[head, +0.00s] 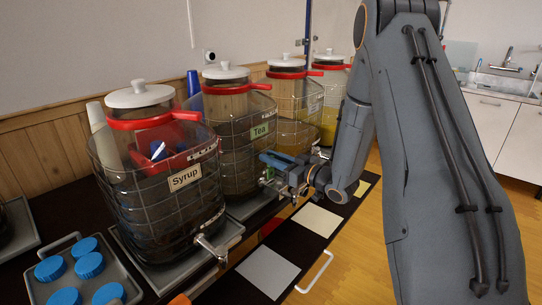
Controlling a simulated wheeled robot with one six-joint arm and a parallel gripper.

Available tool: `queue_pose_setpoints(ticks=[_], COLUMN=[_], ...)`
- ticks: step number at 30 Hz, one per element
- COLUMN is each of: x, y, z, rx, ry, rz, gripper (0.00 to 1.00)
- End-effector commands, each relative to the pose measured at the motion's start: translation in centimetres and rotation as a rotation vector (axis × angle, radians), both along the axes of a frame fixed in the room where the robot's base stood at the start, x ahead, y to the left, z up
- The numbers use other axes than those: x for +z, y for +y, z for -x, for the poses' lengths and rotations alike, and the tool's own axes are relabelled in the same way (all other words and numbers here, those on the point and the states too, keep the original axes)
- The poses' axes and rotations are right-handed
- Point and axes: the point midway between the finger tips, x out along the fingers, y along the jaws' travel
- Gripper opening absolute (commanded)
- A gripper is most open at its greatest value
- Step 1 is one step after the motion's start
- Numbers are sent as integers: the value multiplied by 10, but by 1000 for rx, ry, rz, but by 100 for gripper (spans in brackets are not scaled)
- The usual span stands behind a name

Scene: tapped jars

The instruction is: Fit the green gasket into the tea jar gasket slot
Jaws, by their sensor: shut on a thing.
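The tea jar (238,150) is the second from the left, a dark-filled glass jar in a wire frame with a green "Tea" label, a red clamp and a white lid. My gripper (268,178) is at the lower right side of this jar, close to its front wall. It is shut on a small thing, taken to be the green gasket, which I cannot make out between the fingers. The gasket slot is hidden behind the gripper. Whether the held thing touches the jar cannot be told.
The syrup jar (160,200) with its metal tap (212,250) stands nearer, left of the tea jar. Two more jars with yellowish contents (292,130) (330,110) stand behind. A tray (75,265) with several blue caps is at the lower left. My arm covers the right side.

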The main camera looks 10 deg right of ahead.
Motion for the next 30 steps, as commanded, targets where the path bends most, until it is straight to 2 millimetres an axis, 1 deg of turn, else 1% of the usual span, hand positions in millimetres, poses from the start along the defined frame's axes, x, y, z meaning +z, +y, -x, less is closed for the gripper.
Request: queue_pose_setpoints(ticks=[3, 6, 13, 30], x=[-9, -6, -7, -20], y=[0, 0, 0, 0], z=[0, 0, 0, 0], rx=[0, 0, 0, 0], ry=[0, 0, 0, 1], rz=[0, 0, 0, 0], gripper=[0, 0, 0, 0])
